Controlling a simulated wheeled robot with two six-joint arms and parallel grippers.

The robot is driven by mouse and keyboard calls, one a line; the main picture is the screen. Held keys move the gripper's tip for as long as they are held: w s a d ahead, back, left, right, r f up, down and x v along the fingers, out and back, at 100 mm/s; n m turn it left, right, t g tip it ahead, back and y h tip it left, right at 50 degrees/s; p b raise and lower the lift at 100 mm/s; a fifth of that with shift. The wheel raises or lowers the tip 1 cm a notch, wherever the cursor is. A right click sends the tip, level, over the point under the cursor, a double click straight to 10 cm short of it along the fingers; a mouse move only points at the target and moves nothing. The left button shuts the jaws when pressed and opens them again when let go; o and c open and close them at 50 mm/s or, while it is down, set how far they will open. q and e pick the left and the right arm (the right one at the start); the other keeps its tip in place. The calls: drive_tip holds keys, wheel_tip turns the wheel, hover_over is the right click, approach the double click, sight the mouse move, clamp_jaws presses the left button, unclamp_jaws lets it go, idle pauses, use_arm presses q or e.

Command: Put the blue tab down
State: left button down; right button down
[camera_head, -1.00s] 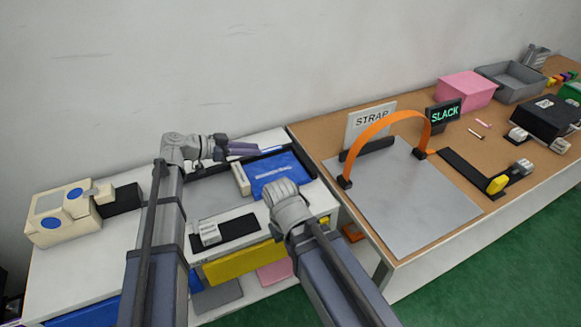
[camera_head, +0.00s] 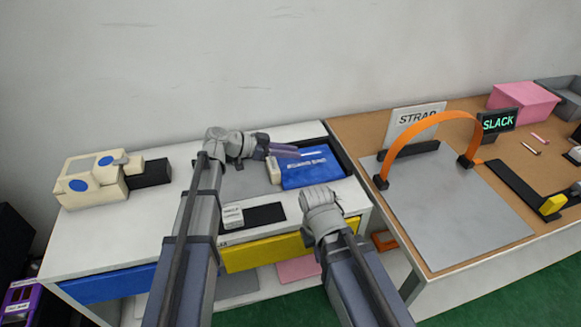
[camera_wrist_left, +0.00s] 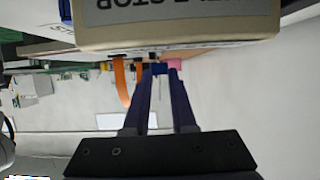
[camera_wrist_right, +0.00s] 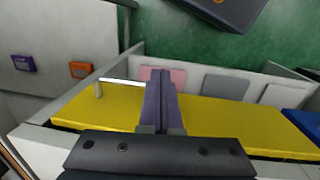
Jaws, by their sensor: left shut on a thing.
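My left gripper (camera_head: 290,150) is above the back right of the white cabinet, over a blue panel with white lettering (camera_head: 312,168). In the left wrist view its fingers (camera_wrist_left: 159,72) are shut on a small blue piece, the blue tab (camera_wrist_left: 158,68), at their tips. The tab is small, and I cannot tell whether it touches anything below. My right gripper shows in the right wrist view (camera_wrist_right: 160,75) with its fingers together and empty, above the yellow drawer front (camera_wrist_right: 215,112). In the head view its fingers are hidden behind its wrist.
A cream box with blue discs (camera_head: 95,183) stands at the cabinet's left. A black plate with a white block (camera_head: 262,215) lies near its front edge. To the right, a bench carries an orange strap arch (camera_head: 430,125) over a grey plate (camera_head: 450,215), with STRAP and SLACK signs.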

sight(290, 166)
use_arm(q)
drive_tip(key=shift+f+b, duration=1.9)
drive_tip(key=shift+b, duration=0.05)
drive_tip(key=shift+r, duration=0.1)
drive_tip(key=c, duration=0.7)
unclamp_jaws()
drive_tip(key=shift+c, duration=0.2)
drive_tip(key=p+v, duration=0.4)
drive_tip(key=v, duration=0.7)
drive_tip(key=shift+r+p, duration=0.15)
drive_tip(key=shift+p, duration=0.2)
drive_tip(key=shift+s+a+r, duration=0.1)
drive_tip(key=shift+s+a, duration=0.05)
drive_tip(key=shift+a, duration=0.3)
